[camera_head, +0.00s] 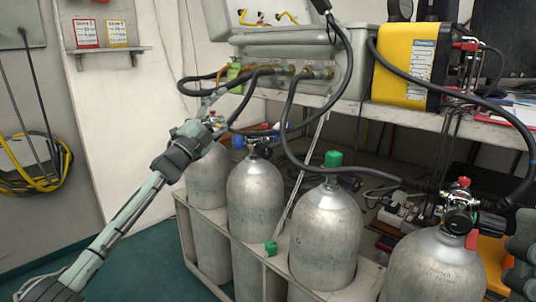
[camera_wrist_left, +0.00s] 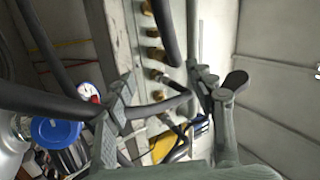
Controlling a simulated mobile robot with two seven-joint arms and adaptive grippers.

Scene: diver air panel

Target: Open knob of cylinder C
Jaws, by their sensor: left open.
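Several grey gas cylinders stand in a rack. I cannot read any letter that marks cylinder C. The leftmost cylinder (camera_head: 207,178) is partly behind my left gripper (camera_head: 214,104), which is open and empty. The second cylinder (camera_head: 255,195) has a valve with a blue knob (camera_head: 238,142); a blue knob (camera_wrist_left: 55,130) also shows left of the fingers in the left wrist view. The third cylinder (camera_head: 326,235) has a green cap (camera_head: 333,158). The right cylinder (camera_head: 435,268) has a valve with a red top (camera_head: 463,182). Only a dark part of my right arm shows at the right edge.
Black hoses (camera_head: 290,130) hang from brass fittings (camera_head: 318,73) on the panel box, crossing above the cylinders. A yellow device (camera_head: 408,62) sits on the shelf. The pale rack (camera_head: 205,237) surrounds the cylinders. Green floor (camera_head: 140,270) is open at the left.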

